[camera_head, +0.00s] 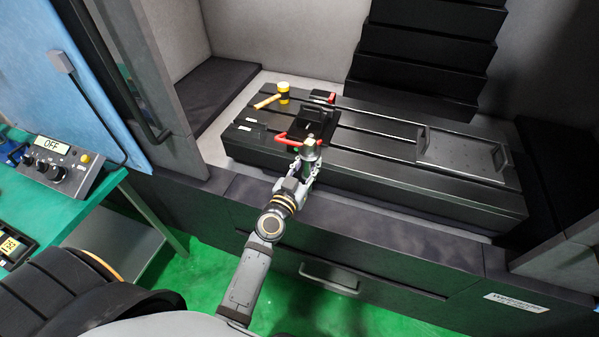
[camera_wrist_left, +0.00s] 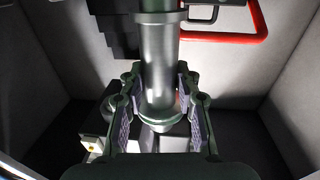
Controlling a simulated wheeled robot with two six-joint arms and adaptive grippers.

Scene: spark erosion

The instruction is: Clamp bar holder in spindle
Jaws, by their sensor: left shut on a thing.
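My left gripper (camera_head: 306,168) is shut on a grey metal cylinder, which I take to be the bar holder (camera_head: 311,152). I cannot make out the spindle for certain; a red bar handle (camera_wrist_left: 262,22) shows at the upper right of the wrist view. My right gripper is not in view.
The slotted machine table (camera_head: 375,150) carries a dark vise (camera_head: 318,122) with red handles, a yellow mallet (camera_head: 283,92) and a plate with handles (camera_head: 462,155). Black stepped bellows (camera_head: 425,45) stand behind. A control box (camera_head: 55,165) is on the green bench at left.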

